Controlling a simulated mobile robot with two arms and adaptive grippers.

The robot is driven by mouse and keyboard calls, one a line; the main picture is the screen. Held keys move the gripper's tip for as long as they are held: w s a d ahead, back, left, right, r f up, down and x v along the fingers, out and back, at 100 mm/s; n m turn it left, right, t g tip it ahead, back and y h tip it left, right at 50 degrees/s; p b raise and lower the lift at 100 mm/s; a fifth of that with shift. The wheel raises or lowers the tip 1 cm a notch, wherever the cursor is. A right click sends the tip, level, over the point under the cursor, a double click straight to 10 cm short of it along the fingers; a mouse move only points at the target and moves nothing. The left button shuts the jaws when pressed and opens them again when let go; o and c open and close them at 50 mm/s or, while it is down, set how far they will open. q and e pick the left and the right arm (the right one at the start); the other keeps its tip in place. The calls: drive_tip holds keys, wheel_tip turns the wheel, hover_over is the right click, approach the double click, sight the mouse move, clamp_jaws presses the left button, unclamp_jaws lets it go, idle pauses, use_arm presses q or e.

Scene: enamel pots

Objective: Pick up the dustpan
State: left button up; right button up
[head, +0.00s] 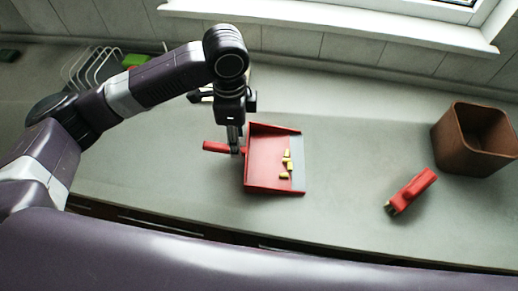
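The red dustpan (268,172) is on the grey counter near the middle of the head view, its handle (214,147) pointing left and its pale front lip facing right. Several small yellow pieces (286,165) lie in it near the lip. My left gripper (235,150) points down at the handle, close to where it joins the pan. Its fingers overlap the handle in the picture; whether they are closed on it is too small to tell. I cannot tell whether the pan touches the counter. My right gripper is not in view.
A red hand brush (412,190) lies on the counter at right. A brown square bin (470,138) stands behind it. A wire rack (92,68) and a green item (135,60) are at back left. The counter's front edge runs below the dustpan; bare counter lies between dustpan and brush.

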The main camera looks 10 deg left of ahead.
sight(255, 153)
use_arm(q)
drive_tip(key=f, duration=0.1)
drive_tip(key=f+p, duration=0.1)
drive_tip(key=f, duration=0.1)
drive_tip(key=shift+s+a, duration=0.1)
drive_tip(key=shift+a, duration=0.2)
drive_tip(key=f, duration=0.2)
drive_tip(key=shift+w+f, duration=0.25)
drive_tip(key=shift+f, duration=0.15)
drive_tip(key=shift+s, duration=0.1)
drive_tip(key=c, duration=0.9)
clamp_jaws()
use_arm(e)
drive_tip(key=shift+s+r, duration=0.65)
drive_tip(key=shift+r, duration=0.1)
